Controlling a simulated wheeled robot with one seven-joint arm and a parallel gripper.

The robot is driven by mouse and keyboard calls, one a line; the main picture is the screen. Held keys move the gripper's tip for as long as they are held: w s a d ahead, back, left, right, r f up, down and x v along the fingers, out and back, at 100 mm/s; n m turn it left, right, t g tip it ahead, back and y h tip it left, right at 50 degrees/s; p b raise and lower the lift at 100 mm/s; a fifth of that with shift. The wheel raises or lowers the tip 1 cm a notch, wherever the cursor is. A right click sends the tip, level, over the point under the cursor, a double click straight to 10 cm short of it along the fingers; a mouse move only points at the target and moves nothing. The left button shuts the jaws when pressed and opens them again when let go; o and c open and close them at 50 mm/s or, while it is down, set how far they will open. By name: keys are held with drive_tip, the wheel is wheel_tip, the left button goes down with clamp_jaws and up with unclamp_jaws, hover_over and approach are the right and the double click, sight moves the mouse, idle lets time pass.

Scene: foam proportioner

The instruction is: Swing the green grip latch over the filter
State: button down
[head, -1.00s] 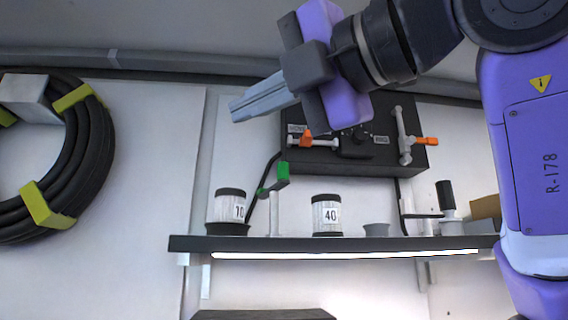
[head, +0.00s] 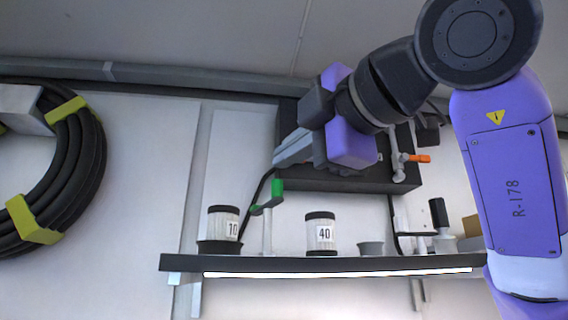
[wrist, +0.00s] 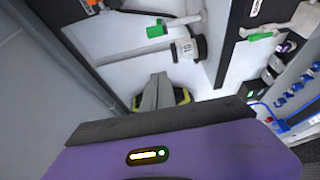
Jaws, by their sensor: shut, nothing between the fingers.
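The green grip latch (head: 277,190) stands on a thin grey post on the shelf, its grip upright. It is beside and to the right of the filter marked 10 (head: 222,224), not over it. That filter sits upright in a dark base. A second filter marked 40 (head: 320,232) stands further right. My gripper (head: 277,160) is shut and empty, its fingertips just above the latch in the head picture; I cannot tell whether they touch. The wrist view shows my shut fingers (wrist: 157,93) and two green-ended parts beyond them; I cannot tell which is the latch.
The shelf (head: 330,263) has an empty grey cup (head: 371,249) and a black-handled part (head: 439,215) to the right. A black box (head: 340,183) with an orange-tipped lever (head: 417,158) is behind my gripper. A hose coil (head: 85,160) hangs left.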

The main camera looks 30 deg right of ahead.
sight(280, 180)
drive_tip(key=w+d+p, duration=0.2)
drive_tip(key=w+p, duration=0.3)
drive_tip(key=w, duration=0.5)
drive_tip(key=shift+w+d, duration=0.2)
drive_tip(key=shift+d, duration=0.2)
drive_tip(key=shift+d+y, duration=0.15)
drive_tip(key=shift+y, duration=0.15)
drive_tip(key=shift+s+d+n+y, duration=0.1)
drive_tip(key=shift+d+n+y, duration=0.1)
drive_tip(key=shift+n+y, duration=0.15)
